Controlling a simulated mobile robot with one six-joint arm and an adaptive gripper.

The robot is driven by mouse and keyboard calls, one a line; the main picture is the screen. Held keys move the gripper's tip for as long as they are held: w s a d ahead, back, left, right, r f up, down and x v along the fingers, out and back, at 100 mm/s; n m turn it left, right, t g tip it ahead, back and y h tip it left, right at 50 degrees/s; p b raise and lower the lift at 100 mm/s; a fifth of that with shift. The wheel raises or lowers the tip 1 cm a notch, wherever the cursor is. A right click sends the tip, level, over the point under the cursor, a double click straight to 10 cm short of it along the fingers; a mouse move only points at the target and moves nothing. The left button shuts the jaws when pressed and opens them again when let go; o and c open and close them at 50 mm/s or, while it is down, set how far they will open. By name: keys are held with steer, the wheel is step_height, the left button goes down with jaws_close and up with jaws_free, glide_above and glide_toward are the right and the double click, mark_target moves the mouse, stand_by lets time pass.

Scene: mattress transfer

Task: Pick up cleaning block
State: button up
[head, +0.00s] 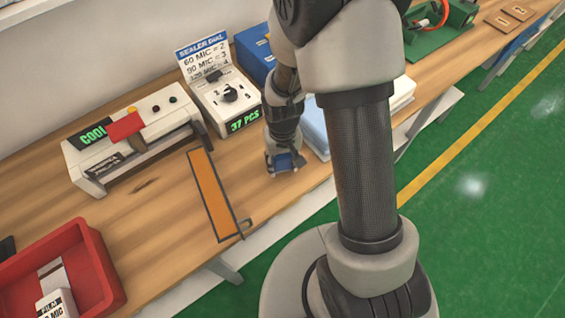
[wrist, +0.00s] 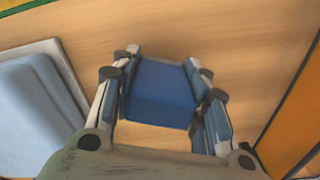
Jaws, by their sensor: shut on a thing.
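The cleaning block is a blue block (wrist: 160,92) between the two fingers of my gripper (wrist: 165,100) in the wrist view. The fingers are shut on its left and right sides. In the head view my gripper (head: 286,163) points down at the wooden table, with the blue block (head: 290,161) partly hidden between its fingers. I cannot tell whether the block touches the table or is slightly above it.
An orange panel with a dark frame (head: 212,190) lies left of my gripper. Pale blue stacked pads (wrist: 38,105) lie on its other side. A sealer (head: 130,145), a dial box (head: 225,100) and a red bin (head: 95,265) stand on the table (head: 150,225).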

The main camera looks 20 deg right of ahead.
step_height(320, 180, up, 18)
steer(key=p, duration=0.6)
steer(key=shift+n, duration=0.5)
steer(key=w+f, duration=0.2)
steer(key=w, duration=0.1)
steer(key=w+f, duration=0.1)
steer(key=shift+w, duration=0.15)
steer(key=shift+a+r, duration=0.1)
